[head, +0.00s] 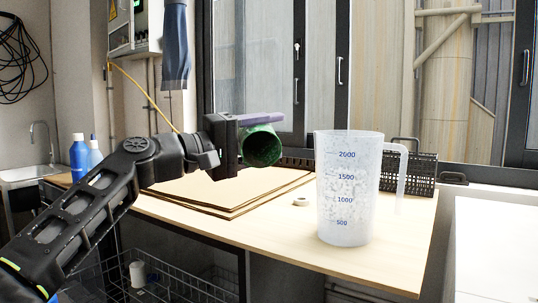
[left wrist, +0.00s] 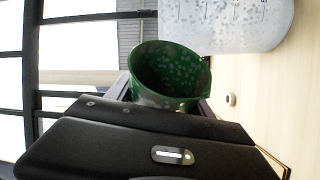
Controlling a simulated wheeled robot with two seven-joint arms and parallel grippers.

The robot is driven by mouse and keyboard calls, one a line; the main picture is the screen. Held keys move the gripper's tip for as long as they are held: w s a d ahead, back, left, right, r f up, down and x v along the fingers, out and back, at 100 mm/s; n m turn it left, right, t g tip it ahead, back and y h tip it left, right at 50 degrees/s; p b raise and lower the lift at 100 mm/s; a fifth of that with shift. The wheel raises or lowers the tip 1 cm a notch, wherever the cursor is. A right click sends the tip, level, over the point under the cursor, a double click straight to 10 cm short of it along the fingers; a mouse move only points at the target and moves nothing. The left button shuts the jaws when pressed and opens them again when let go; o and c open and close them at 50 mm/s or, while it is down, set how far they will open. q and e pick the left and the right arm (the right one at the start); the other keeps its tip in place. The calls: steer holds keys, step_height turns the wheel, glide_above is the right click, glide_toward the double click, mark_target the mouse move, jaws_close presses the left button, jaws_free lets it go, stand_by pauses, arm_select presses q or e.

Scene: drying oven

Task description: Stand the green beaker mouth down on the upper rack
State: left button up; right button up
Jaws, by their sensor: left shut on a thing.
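The green beaker (head: 262,148) is held by my left gripper (head: 255,122) above the wooden table, tilted on its side with its open mouth toward the head camera. In the left wrist view the green beaker (left wrist: 168,72) sits between the fingers, and I see into its mouth; the inside has pale speckles. The left gripper is shut on it, clear of the table. The upper rack is not clearly identifiable in these views. My right gripper is not in view.
A large clear measuring jug (head: 343,200) stands on the table just right of the beaker. A black basket (head: 408,172) is behind it. Brown boards (head: 215,192) lie flat under the gripper, with a small tape roll (head: 301,201) beside them. Wire baskets (head: 150,280) are below the table.

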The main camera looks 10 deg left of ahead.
arm_select(q)
steer(key=m+b, duration=0.1)
steer(key=m+h+b, duration=0.1)
steer(key=m+b, duration=0.1)
steer(key=m+h+b, duration=0.1)
steer(key=m, duration=0.1)
steer(key=shift+f, duration=0.35)
steer(key=shift+r+m+h+b, duration=0.15)
steer(key=shift+m+h+b, duration=0.15)
steer(key=shift+m, duration=0.3)
steer(key=shift+r+m, duration=0.2)
steer(key=shift+m, duration=0.1)
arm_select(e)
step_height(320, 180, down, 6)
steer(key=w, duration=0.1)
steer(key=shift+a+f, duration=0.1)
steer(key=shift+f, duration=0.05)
